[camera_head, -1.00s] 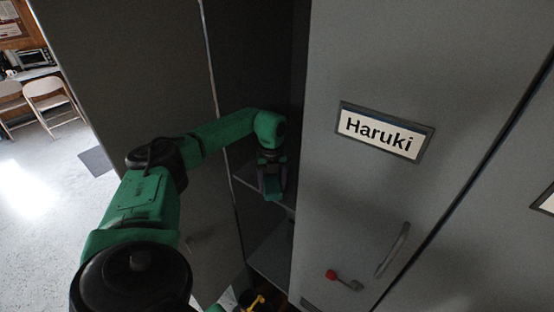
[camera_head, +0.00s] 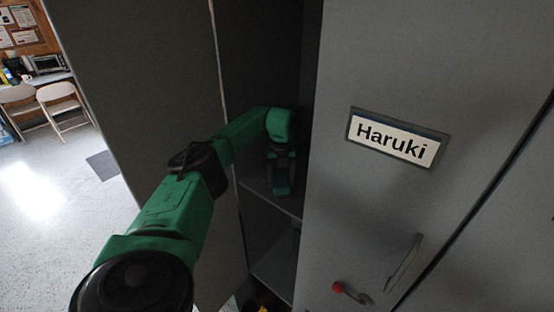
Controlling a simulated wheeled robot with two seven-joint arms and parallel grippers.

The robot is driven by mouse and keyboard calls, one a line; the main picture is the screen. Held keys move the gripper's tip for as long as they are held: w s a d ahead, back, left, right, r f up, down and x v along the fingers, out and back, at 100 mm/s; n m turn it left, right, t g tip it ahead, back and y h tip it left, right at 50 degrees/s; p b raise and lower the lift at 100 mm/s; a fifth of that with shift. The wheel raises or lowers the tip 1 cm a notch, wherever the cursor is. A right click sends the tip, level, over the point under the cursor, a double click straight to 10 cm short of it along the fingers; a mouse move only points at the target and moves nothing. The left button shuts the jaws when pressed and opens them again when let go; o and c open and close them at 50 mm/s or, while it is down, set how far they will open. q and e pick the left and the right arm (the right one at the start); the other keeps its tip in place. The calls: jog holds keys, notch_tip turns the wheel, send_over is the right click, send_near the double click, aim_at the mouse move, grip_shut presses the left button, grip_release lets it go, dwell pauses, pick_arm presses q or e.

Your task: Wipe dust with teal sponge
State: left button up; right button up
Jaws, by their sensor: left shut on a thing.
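My left arm reaches from the lower left into an open grey locker. My left gripper (camera_head: 281,183) is inside the locker, pointing down just above or at a shelf (camera_head: 287,201). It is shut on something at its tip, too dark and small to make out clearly. I cannot pick out the teal sponge by its colour, since the gripper is a similar green. No dust shows clearly on the shelf. My right gripper is not in view.
A closed grey door labelled Haruki (camera_head: 397,138) stands right of the opening, with a handle (camera_head: 403,263) and a red-knobbed latch (camera_head: 350,291). An open door panel (camera_head: 140,90) stands left. A lower shelf (camera_head: 276,265) shows below. Folding chairs (camera_head: 62,105) stand far left.

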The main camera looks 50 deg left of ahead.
aim_at(287, 174)
pick_arm(q)
jog(key=shift+w+f+b, duration=0.25)
jog(key=shift+w+b, duration=0.65)
jog(key=shift+w, duration=0.1)
jog(key=shift+w+a+r+b, duration=0.15)
jog(key=shift+w+b, duration=0.15)
jog(key=shift+w, duration=0.2)
jog(key=shift+r, duration=0.15)
jog(key=s+p, duration=0.3)
jog(key=p, duration=0.1)
jog(key=shift+s, duration=0.4)
jog(key=shift+s+d+f, duration=0.2)
jog(key=shift+s+d, duration=0.05)
jog(key=shift+s+d+f, duration=0.1)
jog(key=shift+s+d, duration=0.05)
jog(key=shift+s, duration=0.8)
jog(key=shift+s+d+f, duration=0.1)
jog(key=shift+s+d, duration=0.05)
jog(key=shift+s, duration=0.75)
jog(key=shift+a+r, duration=0.15)
jog(key=shift+a, duration=1.15)
jog(key=shift+w+a, duration=0.15)
jog(key=shift+w, duration=0.2)
jog(key=w+b, duration=0.1)
jog(key=w, duration=0.2)
jog(key=shift+w+a, duration=0.1)
jog(key=shift+a, duration=0.05)
jog(key=shift+r+p, duration=0.9)
jog(key=shift+r, duration=2.25)
